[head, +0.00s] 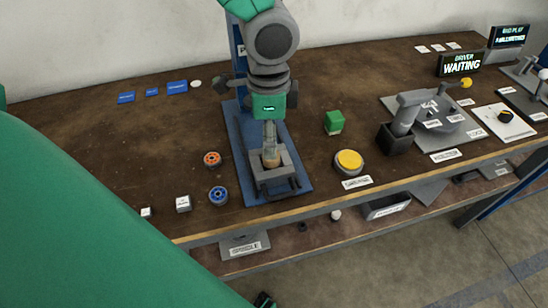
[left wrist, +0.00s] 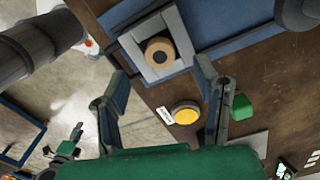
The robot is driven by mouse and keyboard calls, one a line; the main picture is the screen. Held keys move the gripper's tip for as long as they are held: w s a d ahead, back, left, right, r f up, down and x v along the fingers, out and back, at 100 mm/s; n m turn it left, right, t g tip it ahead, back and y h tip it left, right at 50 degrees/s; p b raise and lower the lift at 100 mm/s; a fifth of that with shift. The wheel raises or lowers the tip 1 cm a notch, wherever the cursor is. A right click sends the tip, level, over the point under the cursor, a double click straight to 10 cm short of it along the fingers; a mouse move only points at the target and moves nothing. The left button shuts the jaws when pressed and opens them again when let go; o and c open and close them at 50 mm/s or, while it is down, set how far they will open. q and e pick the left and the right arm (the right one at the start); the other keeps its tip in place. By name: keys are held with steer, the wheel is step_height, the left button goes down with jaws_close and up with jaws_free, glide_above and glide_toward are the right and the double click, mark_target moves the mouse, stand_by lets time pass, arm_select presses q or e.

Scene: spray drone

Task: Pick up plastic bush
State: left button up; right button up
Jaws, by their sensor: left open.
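A tan, ring-like bush (head: 271,163), which I take to be the plastic bush, sits in a grey fixture block (head: 258,177) on a blue base. The left wrist view also shows the bush (left wrist: 160,51) in the fixture (left wrist: 134,54), with a round recess in its top. My left gripper (head: 270,150) points down directly over the bush. In the left wrist view its two fingers (left wrist: 160,72) stand apart, one to each side of the bush. I cannot tell how far the fingertips are from it.
An orange ring (head: 212,158) and a blue ring (head: 218,196) lie left of the fixture. A green block (head: 333,122) and a yellow button (head: 349,161) stand to its right. A grey lever device (head: 408,112) is further right. The table's left part is mostly clear.

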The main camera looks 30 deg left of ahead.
mark_target(269, 164)
arm_select(q)
steer(key=f, duration=0.2)
steer(key=f+b, duration=0.1)
steer(key=f, duration=0.2)
steer(key=shift+s+a, duration=0.1)
steer(key=shift+a, duration=0.1)
steer(key=shift+d+f, duration=0.1)
steer(key=shift+f, duration=0.3)
steer(key=shift+d+r, duration=0.1)
steer(key=c, duration=1)
